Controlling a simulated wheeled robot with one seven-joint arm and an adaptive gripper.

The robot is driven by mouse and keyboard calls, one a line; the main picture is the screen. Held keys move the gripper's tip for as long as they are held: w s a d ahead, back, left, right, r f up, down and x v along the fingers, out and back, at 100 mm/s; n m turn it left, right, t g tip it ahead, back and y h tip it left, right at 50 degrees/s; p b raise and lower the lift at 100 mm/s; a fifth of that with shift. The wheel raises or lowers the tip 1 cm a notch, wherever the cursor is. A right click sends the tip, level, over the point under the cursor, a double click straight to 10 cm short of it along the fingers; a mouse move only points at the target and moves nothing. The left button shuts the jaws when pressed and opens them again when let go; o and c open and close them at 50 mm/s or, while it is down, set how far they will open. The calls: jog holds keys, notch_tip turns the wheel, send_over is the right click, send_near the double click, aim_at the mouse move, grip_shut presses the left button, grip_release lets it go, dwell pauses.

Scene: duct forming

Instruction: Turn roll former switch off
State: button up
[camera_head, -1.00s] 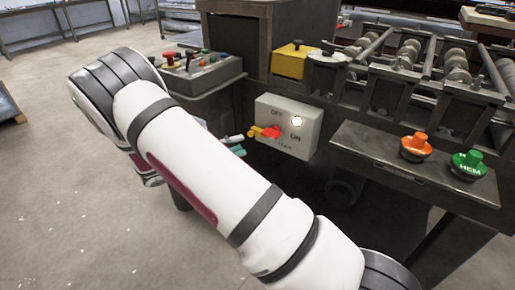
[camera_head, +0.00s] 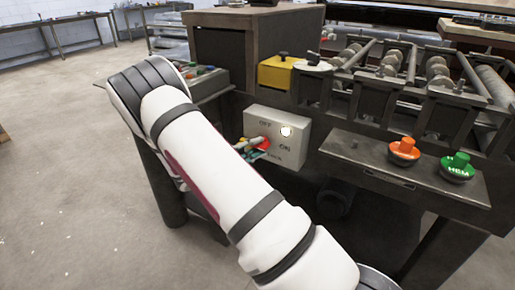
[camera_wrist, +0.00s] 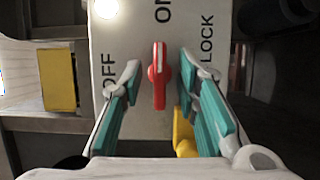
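The switch box (camera_head: 292,131) is a pale panel marked OFF, ON and LOCK, with a lit round lamp (camera_head: 286,132). Its red switch handle (camera_head: 263,144) lies in line with the ON mark; it also shows in the wrist view (camera_wrist: 158,78). My gripper (camera_head: 255,146) is at the front of the box. In the wrist view my gripper (camera_wrist: 159,72) is open, one teal finger on each side of the red handle, with visible gaps to both. A yellow piece (camera_wrist: 184,135) shows below the handle, partly hidden by the right finger.
An orange button (camera_head: 404,149) and a green button (camera_head: 458,166) stand on the ledge at right. The roll former's rollers (camera_head: 440,72) are above. Open floor (camera_head: 70,180) lies at left.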

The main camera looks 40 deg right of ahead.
jog(key=shift+d, duration=0.5)
grip_shut()
